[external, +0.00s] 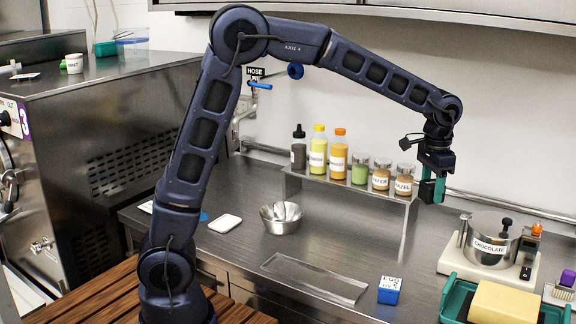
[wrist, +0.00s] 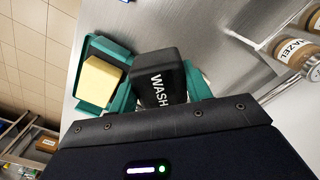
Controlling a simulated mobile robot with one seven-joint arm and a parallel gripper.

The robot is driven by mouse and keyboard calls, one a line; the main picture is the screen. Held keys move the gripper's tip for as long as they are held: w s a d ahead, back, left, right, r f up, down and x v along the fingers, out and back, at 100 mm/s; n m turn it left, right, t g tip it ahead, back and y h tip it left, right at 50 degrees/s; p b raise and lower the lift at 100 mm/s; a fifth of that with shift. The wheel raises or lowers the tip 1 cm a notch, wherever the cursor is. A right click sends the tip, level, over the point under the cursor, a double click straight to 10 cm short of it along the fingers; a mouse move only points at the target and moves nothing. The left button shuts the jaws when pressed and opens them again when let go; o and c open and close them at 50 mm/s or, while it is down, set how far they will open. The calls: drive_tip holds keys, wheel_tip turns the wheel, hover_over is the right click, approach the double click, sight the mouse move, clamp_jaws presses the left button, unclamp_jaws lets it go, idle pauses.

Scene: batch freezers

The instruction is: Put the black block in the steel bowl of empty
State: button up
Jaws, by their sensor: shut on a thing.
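My gripper (external: 432,189) is raised above the right part of the steel counter, with its teal fingers pointing down. In the wrist view, my gripper (wrist: 160,88) is shut on a black block (wrist: 157,72) with white "WASH" lettering. The black block is hard to make out between the fingers in the external view. A small steel bowl (external: 281,222) stands on the counter left of centre, well to the left of my gripper. Shiny metal shapes show inside its rim; I cannot tell whether they are contents or reflections.
Bottles and labelled jars line a raised shelf (external: 345,187) at the back. A steel pot marked "CHOCOLATE" (external: 490,240) and a teal tray (external: 457,300) with a yellow block (external: 503,303) stand right.

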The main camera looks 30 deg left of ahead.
drive_tip(key=w+a+m, duration=0.2)
drive_tip(key=w+a, duration=0.3)
drive_tip(key=a, duration=0.5)
drive_tip(key=m, duration=0.7)
hover_over(282, 205)
drive_tip(key=s+d, duration=0.3)
drive_tip(key=s, duration=0.1)
wheel_tip(282, 205, down, 4)
drive_tip(key=f, duration=1.9)
drive_tip(key=shift+w+a+f, duration=0.2)
drive_tip(key=shift+a, duration=0.05)
drive_tip(key=shift+f, duration=0.15)
drive_tip(key=o, duration=0.7)
